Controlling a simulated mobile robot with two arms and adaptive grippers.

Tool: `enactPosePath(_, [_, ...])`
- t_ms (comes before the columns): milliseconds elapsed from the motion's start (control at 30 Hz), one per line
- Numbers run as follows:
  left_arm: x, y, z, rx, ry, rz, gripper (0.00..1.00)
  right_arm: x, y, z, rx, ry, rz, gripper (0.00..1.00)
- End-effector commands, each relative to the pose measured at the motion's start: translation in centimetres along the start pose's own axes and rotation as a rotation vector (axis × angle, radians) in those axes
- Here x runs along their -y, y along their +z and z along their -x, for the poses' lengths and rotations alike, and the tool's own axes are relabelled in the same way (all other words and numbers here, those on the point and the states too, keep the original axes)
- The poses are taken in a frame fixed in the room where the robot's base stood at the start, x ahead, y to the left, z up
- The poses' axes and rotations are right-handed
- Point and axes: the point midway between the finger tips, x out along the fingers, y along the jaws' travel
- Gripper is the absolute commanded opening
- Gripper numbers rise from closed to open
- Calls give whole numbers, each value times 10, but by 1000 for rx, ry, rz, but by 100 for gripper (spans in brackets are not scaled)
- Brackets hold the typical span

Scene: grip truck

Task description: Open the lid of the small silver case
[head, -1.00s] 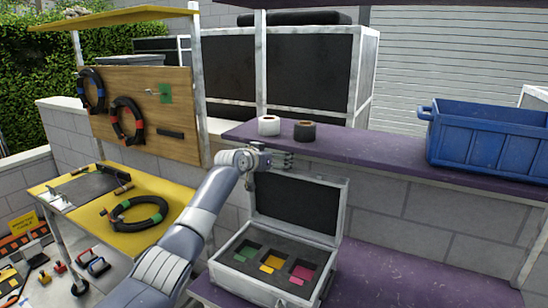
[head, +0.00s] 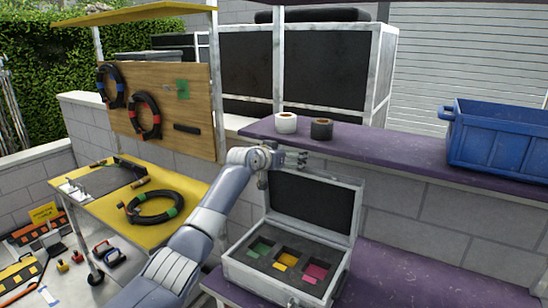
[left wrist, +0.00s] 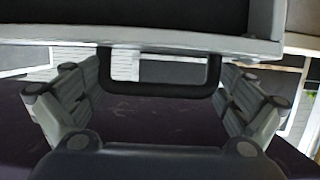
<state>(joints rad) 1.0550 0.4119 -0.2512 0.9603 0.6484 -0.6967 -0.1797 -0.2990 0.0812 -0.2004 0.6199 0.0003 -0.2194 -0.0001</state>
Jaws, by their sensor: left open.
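The small silver case (head: 258,280) stands on a purple shelf. Its lid (head: 312,203) is upright, showing a dark lining, and the foam inside holds green, yellow and pink pieces (head: 286,262). My left gripper (head: 302,158) is open just above the lid's upper left edge. In the left wrist view the two fingers (left wrist: 158,98) stand apart, with a silver edge (left wrist: 180,43) and a black handle loop (left wrist: 160,87) in front of and between them. I cannot tell whether they touch. My right gripper is not in view.
A purple upper shelf (head: 400,150) runs behind the lid. It carries a white roll (head: 286,123), a dark roll (head: 321,129) and a blue crate (head: 500,138). A yellow table (head: 110,222) with a coiled cable (head: 150,207) is at left. The lower shelf (head: 420,265) is bare right of the case.

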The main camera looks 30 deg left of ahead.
Motion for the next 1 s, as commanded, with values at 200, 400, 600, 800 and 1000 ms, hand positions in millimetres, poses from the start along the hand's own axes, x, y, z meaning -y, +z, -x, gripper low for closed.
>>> enactPosePath(200, [2, -12, 27, -26, -2, 5, 100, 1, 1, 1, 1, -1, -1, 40])
enactPosePath(400, [3, -12, 51, -26, -3, 6, 100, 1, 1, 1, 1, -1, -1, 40])
enactPosePath(600, [3, -7, 76, -16, -3, 2, 100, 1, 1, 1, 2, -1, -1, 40])
enactPosePath(800, [2, -4, 95, -10, -2, 3, 100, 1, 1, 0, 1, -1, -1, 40])
enactPosePath(1000, [2, -2, 102, -6, -2, 4, 100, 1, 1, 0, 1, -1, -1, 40])
